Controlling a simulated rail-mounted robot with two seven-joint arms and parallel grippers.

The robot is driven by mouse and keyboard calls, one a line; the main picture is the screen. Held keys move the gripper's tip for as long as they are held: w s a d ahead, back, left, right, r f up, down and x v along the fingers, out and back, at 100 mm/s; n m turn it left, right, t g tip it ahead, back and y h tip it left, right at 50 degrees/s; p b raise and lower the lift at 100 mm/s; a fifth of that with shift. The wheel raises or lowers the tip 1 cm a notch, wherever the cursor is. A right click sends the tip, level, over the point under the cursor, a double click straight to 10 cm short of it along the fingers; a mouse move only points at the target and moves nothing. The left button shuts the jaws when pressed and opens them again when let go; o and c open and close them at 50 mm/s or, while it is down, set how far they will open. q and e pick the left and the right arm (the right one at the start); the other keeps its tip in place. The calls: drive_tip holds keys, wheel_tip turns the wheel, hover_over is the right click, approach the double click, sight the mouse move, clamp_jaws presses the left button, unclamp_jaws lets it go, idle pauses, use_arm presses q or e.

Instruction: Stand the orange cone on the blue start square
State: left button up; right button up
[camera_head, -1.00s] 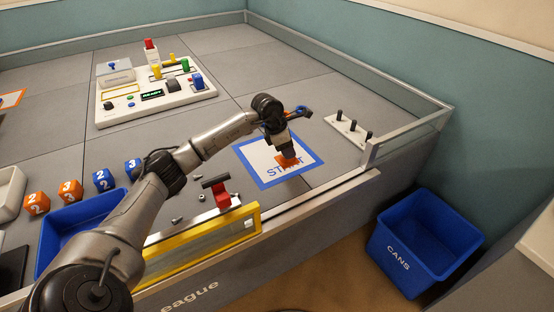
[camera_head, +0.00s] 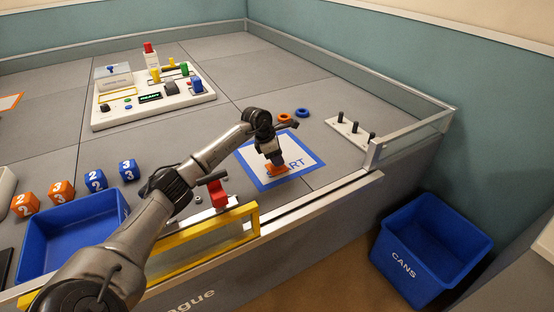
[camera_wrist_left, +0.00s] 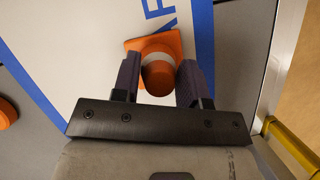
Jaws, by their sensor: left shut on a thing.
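The orange cone (camera_wrist_left: 158,72) has a white band and a square base. It is between the fingers of my left gripper (camera_wrist_left: 160,85), which is shut on it. In the head view the cone's orange base (camera_head: 277,169) shows below my left gripper (camera_head: 273,158), over the blue-bordered start square (camera_head: 262,183). The square is white inside with START lettering. The cone looks upright; I cannot tell whether its base touches the square. In the left wrist view the square's blue border (camera_wrist_left: 201,40) runs to the right of the cone. My right gripper is not in view.
Orange (camera_head: 285,118) and blue (camera_head: 302,113) rings lie behind the square. A white board with black pegs (camera_head: 352,131) stands to the right. A red clamp-like thing (camera_head: 217,193) and a yellow-framed panel (camera_head: 205,245) are at the front left. A metal rail edges the table.

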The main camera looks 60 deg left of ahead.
use_arm(q)
drive_tip(key=shift+r, duration=0.1)
drive_tip(key=shift+a, duration=0.1)
drive_tip(key=o, duration=0.9)
drive_tip(key=shift+o, duration=0.2)
drive_tip(key=p+v, duration=0.4)
drive_tip(key=v, duration=0.8)
drive_tip(key=shift+p, duration=0.3)
